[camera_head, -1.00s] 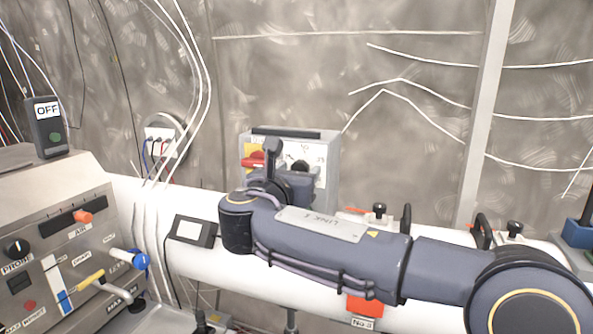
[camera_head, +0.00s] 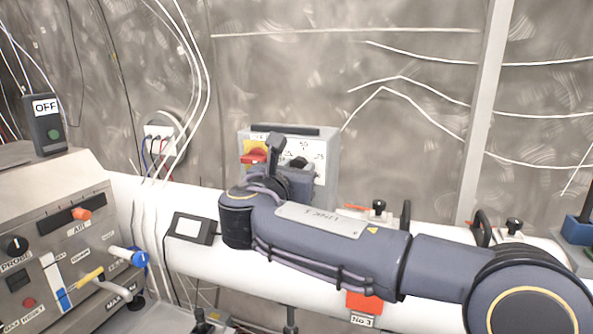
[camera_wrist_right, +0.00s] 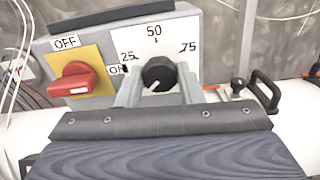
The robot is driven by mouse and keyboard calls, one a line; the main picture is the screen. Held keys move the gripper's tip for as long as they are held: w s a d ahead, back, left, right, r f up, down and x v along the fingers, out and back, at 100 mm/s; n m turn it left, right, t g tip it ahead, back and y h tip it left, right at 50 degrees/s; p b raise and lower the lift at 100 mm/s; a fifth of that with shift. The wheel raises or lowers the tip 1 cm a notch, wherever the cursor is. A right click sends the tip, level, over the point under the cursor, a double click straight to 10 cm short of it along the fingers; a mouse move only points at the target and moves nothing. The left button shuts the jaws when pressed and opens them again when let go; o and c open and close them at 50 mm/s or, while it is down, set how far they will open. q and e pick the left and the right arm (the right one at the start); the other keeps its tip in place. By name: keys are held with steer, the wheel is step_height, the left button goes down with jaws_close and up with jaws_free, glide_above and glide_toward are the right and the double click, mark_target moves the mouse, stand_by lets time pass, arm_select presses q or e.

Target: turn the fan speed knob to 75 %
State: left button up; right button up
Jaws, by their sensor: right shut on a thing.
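The fan speed knob (camera_wrist_right: 158,73) is a round black knob on a white dial plate marked 25, 50 and 75. It also shows in the head view (camera_head: 298,162), partly hidden by my right wrist. My right gripper (camera_wrist_right: 160,86) is shut on the knob, with one grey finger on each side of it. I cannot clearly tell which mark the knob points to. The dial sits on a grey control box (camera_head: 331,165). My left gripper is not in view.
A red switch (camera_wrist_right: 80,80) on a yellow plate with OFF and ON labels sits just left of the knob. A white pipe (camera_head: 185,262) runs below the box. A control console (camera_head: 60,225) with levers stands at the left.

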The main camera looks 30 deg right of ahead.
steer(key=shift+a+f+n+b, duration=0.1)
steer(key=shift+n+b, duration=5.25)
steer(key=shift+n, duration=2.8)
steer(key=shift+f+n+b, duration=0.1)
steer(key=shift+n+b, duration=5.25)
steer(key=shift+n, duration=2.8)
steer(key=shift+r, duration=0.1)
steer(key=o, duration=1)
steer(key=shift+c, duration=0.2)
